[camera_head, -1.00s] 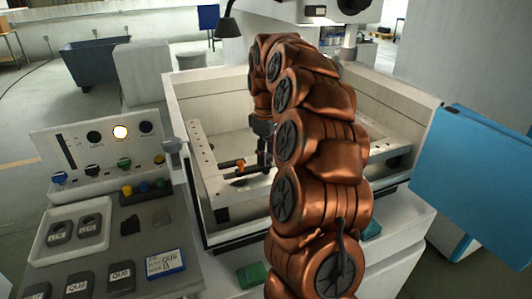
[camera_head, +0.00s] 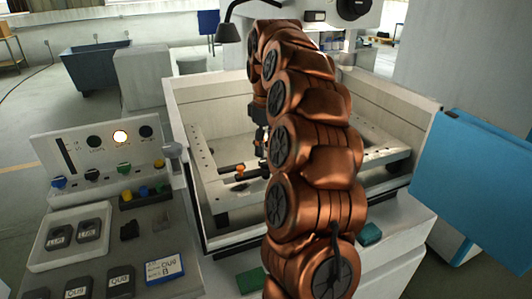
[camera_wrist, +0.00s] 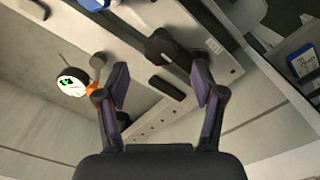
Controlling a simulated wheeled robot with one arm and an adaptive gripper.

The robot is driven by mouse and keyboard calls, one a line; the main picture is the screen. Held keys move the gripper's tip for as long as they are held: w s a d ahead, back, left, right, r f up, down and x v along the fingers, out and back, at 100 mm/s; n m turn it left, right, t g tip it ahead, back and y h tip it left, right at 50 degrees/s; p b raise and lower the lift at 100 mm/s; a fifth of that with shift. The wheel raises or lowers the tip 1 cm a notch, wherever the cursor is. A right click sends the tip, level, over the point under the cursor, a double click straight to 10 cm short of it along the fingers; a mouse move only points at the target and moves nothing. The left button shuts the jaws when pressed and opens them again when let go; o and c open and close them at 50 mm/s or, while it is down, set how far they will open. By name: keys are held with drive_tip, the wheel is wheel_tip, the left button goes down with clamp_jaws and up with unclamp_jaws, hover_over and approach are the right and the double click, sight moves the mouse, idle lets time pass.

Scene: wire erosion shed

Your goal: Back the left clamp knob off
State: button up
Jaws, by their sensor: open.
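A clamp with an orange part (camera_head: 239,168) and black parts sits on the left rail of the pale work frame (camera_head: 205,160) in the head view. My gripper (camera_wrist: 160,76) is open and empty; in the head view it is mostly hidden by my copper arm, just right of the clamp. In the wrist view, a dark rounded piece (camera_wrist: 164,45) lies beyond my fingertips, roughly between them, beside a dark bar (camera_wrist: 167,87). I cannot tell whether the rounded piece is the left clamp knob. Some orange shows behind my left finger.
A round gauge (camera_wrist: 72,82) with a white and green face is left of my fingers. The tank wall (camera_head: 192,205) surrounds the frame. A control panel (camera_head: 105,150) stands left, a blue panel (camera_head: 475,185) right. A lamp (camera_head: 228,32) hangs behind.

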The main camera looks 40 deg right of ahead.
sight(266, 161)
drive_tip(key=shift+r, duration=1.5)
